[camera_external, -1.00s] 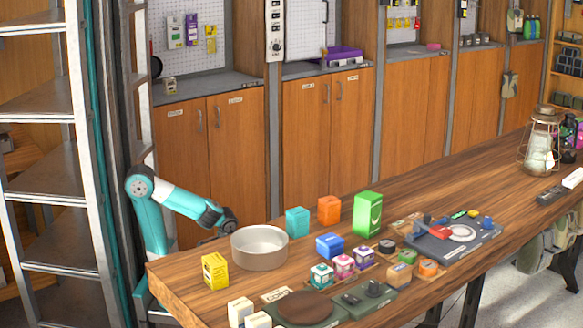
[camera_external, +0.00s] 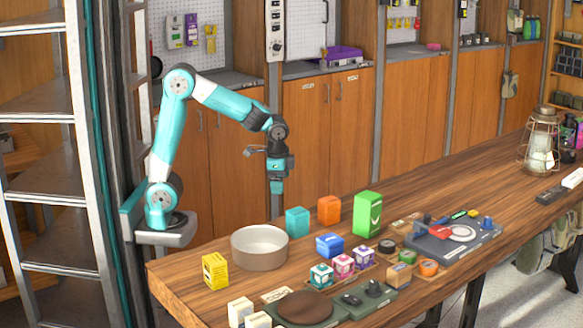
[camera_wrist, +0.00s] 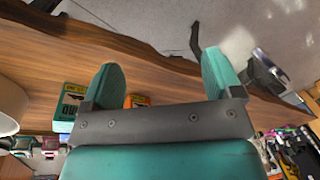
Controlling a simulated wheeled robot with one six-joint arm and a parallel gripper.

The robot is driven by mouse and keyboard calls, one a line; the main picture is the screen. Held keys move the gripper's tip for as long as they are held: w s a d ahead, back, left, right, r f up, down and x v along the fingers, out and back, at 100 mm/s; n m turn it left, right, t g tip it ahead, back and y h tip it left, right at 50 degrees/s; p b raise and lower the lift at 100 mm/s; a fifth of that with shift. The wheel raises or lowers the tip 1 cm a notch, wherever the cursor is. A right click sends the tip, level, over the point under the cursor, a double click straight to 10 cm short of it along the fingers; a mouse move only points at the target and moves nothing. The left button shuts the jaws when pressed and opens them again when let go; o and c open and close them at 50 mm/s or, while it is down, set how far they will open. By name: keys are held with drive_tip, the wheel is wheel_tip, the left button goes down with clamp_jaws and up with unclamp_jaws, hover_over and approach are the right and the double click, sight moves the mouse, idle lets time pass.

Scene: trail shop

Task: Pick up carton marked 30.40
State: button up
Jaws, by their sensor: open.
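Several cartons stand on the wooden table: yellow (camera_external: 215,270), teal (camera_external: 297,221), orange (camera_external: 329,210), blue (camera_external: 329,245) and tall green (camera_external: 367,213). Small white-banded cartons in teal (camera_external: 321,276), pink (camera_external: 344,266) and purple (camera_external: 363,255) stand in front. I cannot read 30.40 on any of them. My gripper (camera_external: 277,187) points down in the air, above and behind the teal carton.
A round beige bowl (camera_external: 259,248) stands left of the teal carton. A grey tray (camera_external: 452,247) with tools, a round brown board (camera_external: 305,307) and a lantern (camera_external: 540,145) are also on the table (camera_external: 430,190). The table's back-right stretch is mostly clear.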

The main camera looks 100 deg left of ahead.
drive_tip(key=w+d+r+m+h+p, duration=0.1)
drive_tip(key=w+d+r+m+p, duration=0.35)
drive_tip(key=w+r+p, duration=0.5)
wheel_tip(320, 180, up, 4)
drive_tip(key=m+h+p, duration=0.1)
drive_tip(key=m+p, duration=0.4)
drive_tip(key=p, duration=0.3)
hover_over(329, 199)
drive_tip(key=f, duration=0.8)
drive_tip(key=f+p, duration=0.1)
drive_tip(key=f, duration=0.2)
drive_tip(key=shift+d+f, duration=0.3)
drive_tip(key=shift+f, duration=0.1)
drive_tip(key=shift+a+f+p, duration=0.2)
drive_tip(key=shift+f+p, duration=0.45)
drive_tip(key=shift+f, duration=2)
drive_tip(key=c, duration=1.1)
drive_tip(key=shift+r, duration=0.1)
